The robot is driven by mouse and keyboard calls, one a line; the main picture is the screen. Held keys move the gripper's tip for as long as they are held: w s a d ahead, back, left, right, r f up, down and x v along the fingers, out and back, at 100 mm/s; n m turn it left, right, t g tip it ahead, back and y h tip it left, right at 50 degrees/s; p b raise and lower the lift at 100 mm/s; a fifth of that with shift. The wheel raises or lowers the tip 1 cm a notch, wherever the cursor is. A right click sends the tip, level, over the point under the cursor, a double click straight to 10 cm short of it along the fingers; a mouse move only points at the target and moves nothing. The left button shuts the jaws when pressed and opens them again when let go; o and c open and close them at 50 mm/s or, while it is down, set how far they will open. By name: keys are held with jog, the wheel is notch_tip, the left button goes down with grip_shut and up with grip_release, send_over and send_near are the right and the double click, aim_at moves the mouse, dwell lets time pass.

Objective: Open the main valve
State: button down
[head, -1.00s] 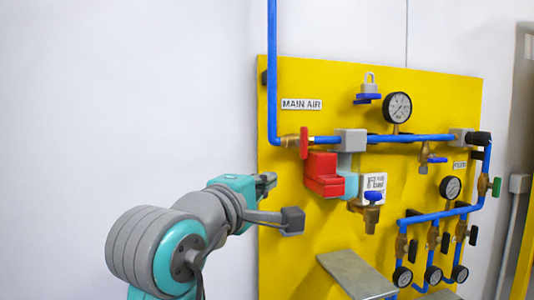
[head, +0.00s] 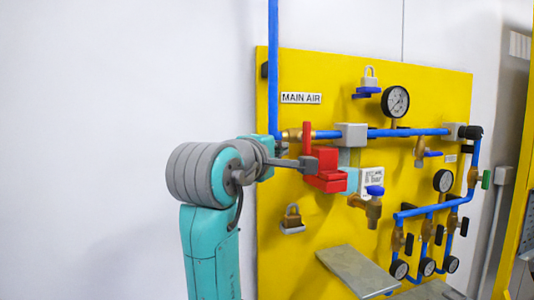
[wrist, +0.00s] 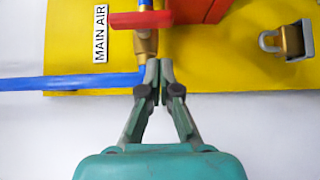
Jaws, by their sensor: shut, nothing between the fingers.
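The main valve has a red handle (head: 307,138) on a brass body (head: 291,135), on the blue pipe under the MAIN AIR label (head: 301,98). The handle stands upright, across the horizontal pipe. My gripper (head: 281,147) is at the pipe's corner, just left of the handle. In the wrist view my gripper's fingertips (wrist: 153,64) are together and empty, over the pipe bend beside the brass body (wrist: 146,44). The red handle (wrist: 143,19) lies beyond the fingertips. Contact with the pipe cannot be told.
A red block (head: 326,170) sits right of and below the handle. A brass padlock (head: 292,219) hangs below on the yellow panel (head: 275,270). A grey shelf (head: 355,268) juts out lower down. A gauge (head: 395,101) and blue pipes are farther right. Left of the panel is bare wall.

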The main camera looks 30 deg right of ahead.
aim_at(309, 154)
jog(key=shift+s+d, duration=0.25)
jog(key=shift+d, duration=0.65)
jog(key=shift+s+d, duration=0.25)
jog(key=shift+d, duration=0.65)
jog(key=shift+d+f+n+t+h, duration=0.1)
jog(key=shift+f+n+t+h, duration=0.1)
jog(key=shift+n+t+h, duration=0.15)
jog(key=n, duration=0.1)
jog(key=d+f+n+t+h, duration=0.1)
jog(key=n, duration=0.1)
jog(key=shift+s+h, duration=0.15)
jog(key=shift+h, duration=0.1)
jog(key=n+t, duration=0.1)
jog(key=n, duration=0.1)
jog(key=d+n+t, duration=0.1)
jog(key=n+t, duration=0.3)
jog(key=shift+s+d+f+n+t, duration=0.15)
jog(key=shift+d+f+n+t, duration=0.1)
jog(key=shift+d+f, duration=0.05)
jog(key=shift+s+d+r+n+t+y, duration=0.15)
jog(key=shift+d+n+t+y, duration=0.35)
jog(key=shift+n+t, duration=0.4)
jog(key=shift+s+d+r+n+t+y, duration=0.1)
jog(key=shift+d+n+t+y, duration=0.45)
jog(key=shift+n, duration=0.55)
jog(key=shift+d, duration=0.2)
